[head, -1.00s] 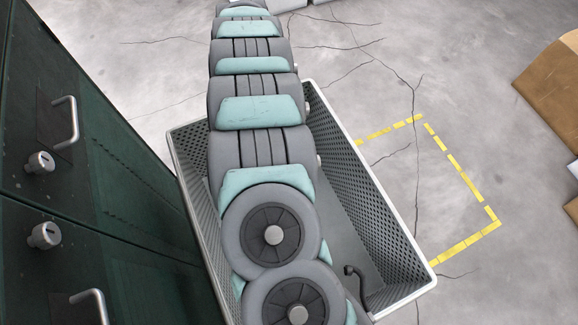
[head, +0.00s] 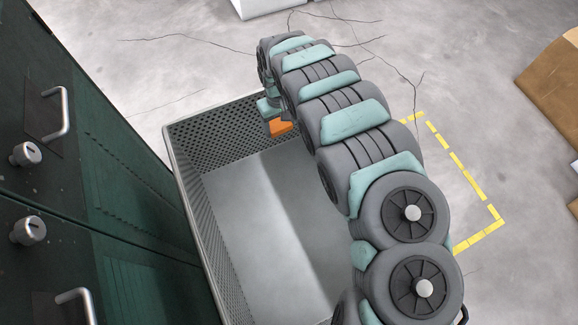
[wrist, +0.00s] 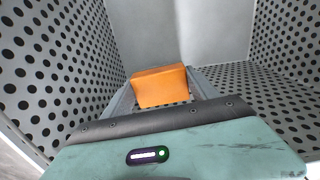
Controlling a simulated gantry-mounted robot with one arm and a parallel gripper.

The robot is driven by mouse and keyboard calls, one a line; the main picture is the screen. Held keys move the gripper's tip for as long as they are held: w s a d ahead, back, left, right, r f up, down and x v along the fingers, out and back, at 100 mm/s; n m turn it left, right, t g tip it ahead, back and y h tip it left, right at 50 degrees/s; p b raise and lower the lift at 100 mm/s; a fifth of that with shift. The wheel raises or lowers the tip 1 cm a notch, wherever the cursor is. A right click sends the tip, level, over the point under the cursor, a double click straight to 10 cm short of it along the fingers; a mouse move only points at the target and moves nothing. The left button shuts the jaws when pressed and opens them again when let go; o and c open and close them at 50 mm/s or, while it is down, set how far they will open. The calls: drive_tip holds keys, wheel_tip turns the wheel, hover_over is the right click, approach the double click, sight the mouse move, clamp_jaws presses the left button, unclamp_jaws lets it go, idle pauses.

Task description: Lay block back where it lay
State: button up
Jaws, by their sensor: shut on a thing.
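An orange block (head: 281,127) is in my gripper (head: 270,112), at the far end of the grey crate (head: 208,130). In the wrist view, the block (wrist: 160,86) sits between the two grey fingers of my gripper (wrist: 163,91), which are shut on its sides. The perforated crate walls (wrist: 60,60) stand on both sides of it. In the head view, my arm hides part of the block and the crate's right side. I cannot tell whether the block touches the crate floor.
The crate floor (head: 255,225) is bare where it shows. A dark green cabinet (head: 110,200) with handles and knobs stands close on the left. Yellow tape (head: 462,174) marks the cracked concrete floor on the right, partly behind my arm. A cardboard box (head: 552,90) stands at the right edge.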

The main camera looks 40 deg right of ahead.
drive_tip(key=s+f, duration=0.4)
drive_tip(key=b, duration=0.8)
hover_over(289, 169)
drive_tip(key=shift+m, duration=0.4)
wheel_tip(289, 169, down, 16)
drive_tip(key=shift+s+r, duration=0.1)
wheel_tip(289, 169, down, 3)
drive_tip(key=shift+f+b, duration=0.1)
drive_tip(key=shift+b, duration=1.05)
drive_tip(key=shift+f, duration=0.3)
drive_tip(key=shift+r, duration=0.1)
drive_tip(key=o, duration=1.2)
